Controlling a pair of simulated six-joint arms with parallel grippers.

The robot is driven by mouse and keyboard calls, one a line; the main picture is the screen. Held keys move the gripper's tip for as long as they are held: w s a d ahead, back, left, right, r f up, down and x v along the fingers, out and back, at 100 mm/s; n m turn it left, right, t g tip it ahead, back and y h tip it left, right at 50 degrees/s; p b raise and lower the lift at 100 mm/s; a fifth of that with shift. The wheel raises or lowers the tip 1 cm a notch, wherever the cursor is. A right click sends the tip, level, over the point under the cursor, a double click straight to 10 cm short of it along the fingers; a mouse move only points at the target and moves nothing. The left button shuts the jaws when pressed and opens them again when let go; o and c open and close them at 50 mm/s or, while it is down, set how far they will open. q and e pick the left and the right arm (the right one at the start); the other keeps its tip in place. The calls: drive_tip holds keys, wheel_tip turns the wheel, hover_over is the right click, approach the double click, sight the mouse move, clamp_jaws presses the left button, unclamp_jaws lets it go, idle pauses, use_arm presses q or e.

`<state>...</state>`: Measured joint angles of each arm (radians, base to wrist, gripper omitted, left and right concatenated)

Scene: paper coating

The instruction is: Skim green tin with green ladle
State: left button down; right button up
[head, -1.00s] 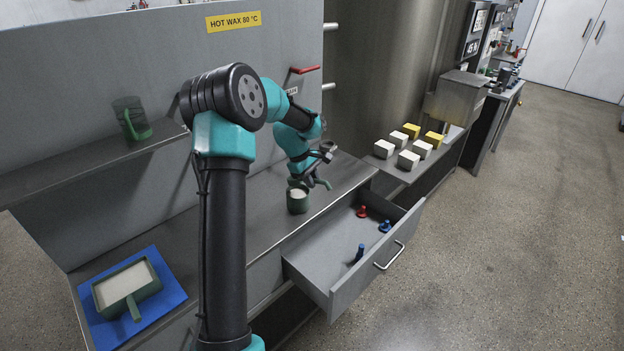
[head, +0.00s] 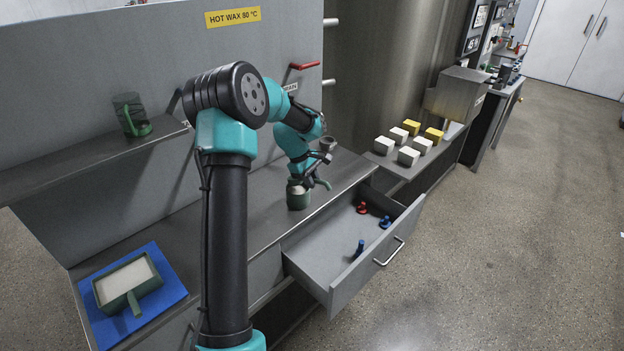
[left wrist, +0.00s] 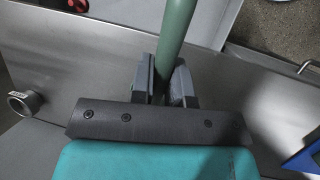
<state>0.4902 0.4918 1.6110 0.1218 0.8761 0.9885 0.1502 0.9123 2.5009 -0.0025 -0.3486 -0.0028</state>
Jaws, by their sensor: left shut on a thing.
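The green tin (head: 298,197) stands on the grey bench near the open drawer. My left gripper (head: 312,176) is just above and beside it in the head view. It is shut on a green handle, which I take for the green ladle (head: 323,184). In the left wrist view the handle (left wrist: 176,35) runs between the two fingers (left wrist: 165,88) and out past the top edge. The ladle's bowl is hidden, and I cannot tell whether it touches the tin. My right gripper is not in view.
An open drawer (head: 338,296) holds red and blue handled pieces. A green-framed tray (head: 134,300) of pale material lies on a blue mat (head: 168,262). A green mug (head: 130,118) stands on the shelf (head: 60,170). White and yellow blocks (head: 408,156) sit at the right.

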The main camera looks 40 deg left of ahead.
use_arm(q)
drive_tip(key=shift+f, duration=1.45)
idle(3.9)
drive_tip(key=shift+r, duration=0.15)
idle(1.0)
drive_tip(key=shift+r, duration=4.15)
